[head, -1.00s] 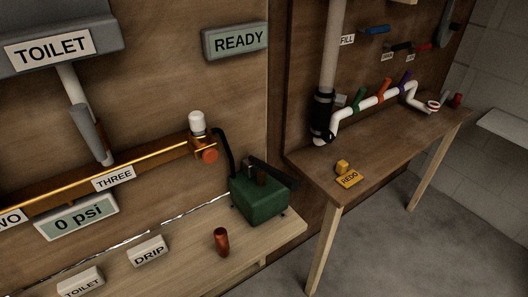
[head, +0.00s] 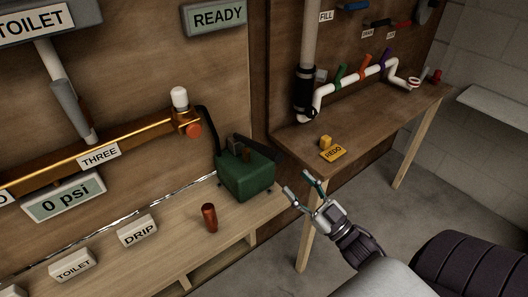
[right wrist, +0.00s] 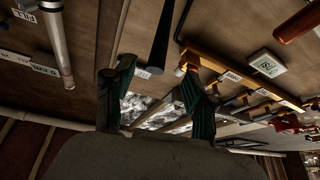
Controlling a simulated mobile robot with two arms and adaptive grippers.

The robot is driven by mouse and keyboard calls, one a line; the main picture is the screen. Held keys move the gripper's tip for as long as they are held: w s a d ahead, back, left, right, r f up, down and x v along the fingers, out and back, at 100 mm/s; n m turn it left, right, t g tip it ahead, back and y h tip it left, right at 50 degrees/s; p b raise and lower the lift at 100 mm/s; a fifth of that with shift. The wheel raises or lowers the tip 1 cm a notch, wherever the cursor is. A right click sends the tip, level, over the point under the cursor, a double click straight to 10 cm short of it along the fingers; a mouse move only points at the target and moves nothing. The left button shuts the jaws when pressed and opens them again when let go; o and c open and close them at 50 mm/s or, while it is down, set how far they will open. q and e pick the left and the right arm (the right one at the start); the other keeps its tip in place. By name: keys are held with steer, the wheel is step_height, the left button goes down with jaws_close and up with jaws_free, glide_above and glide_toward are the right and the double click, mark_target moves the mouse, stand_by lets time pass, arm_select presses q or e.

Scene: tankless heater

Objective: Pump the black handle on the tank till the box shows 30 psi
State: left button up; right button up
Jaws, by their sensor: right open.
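The green tank (head: 246,178) stands at the right end of the low pale bench. Its black handle (head: 265,150) juts out to the right near the tank's top. The gauge box (head: 63,198) on the left reads 0 psi. My right gripper (head: 300,182) is open and empty, to the right of the tank and apart from the handle. In the right wrist view its green fingers (right wrist: 155,78) are spread. A dark bar (right wrist: 161,40) shows beyond them there; I cannot tell for sure that it is the handle. My left gripper is not in view.
A red-brown cylinder (head: 209,218) stands on the pale bench, left of the gripper. The darker table (head: 375,135) with a yellow REDO block (head: 333,153) lies behind the gripper. A READY sign (head: 217,18) hangs on the wall. Open floor lies at the right.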

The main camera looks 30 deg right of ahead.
mark_target(268, 152)
steer(key=p+x, duration=0.1)
steer(key=x, duration=0.9)
steer(key=shift+w+p, duration=0.1)
steer(key=shift+p, duration=0.3)
steer(key=shift+x, duration=0.85)
steer(key=shift+f, duration=0.1)
jaws_close()
